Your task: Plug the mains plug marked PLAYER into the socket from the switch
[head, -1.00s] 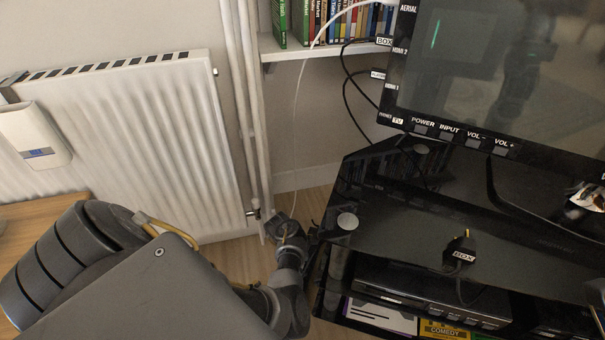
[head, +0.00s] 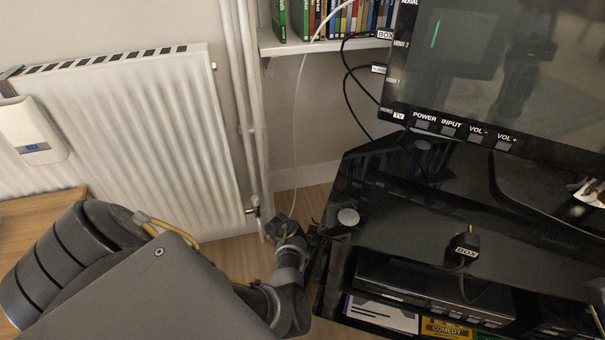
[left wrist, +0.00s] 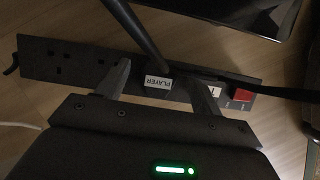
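In the left wrist view, a dark socket strip (left wrist: 40,66) lies on the wooden floor, with empty sockets to the left and a red switch (left wrist: 242,95) near its right end. The plug marked PLAYER (left wrist: 158,82) is at the strip between the fingers of my left gripper (left wrist: 160,72), its thick black cable running up. The fingers are apart, with gaps visible beside the label. I cannot tell whether the plug's pins are in a socket. In the head view my left arm reaches down beside the TV stand. My right gripper is not in view.
A plug marked BOX (head: 465,247) lies on the black glass TV stand (head: 385,225). A radiator (head: 130,150) and pipes stand behind my left arm. A thin white cable hangs down nearby.

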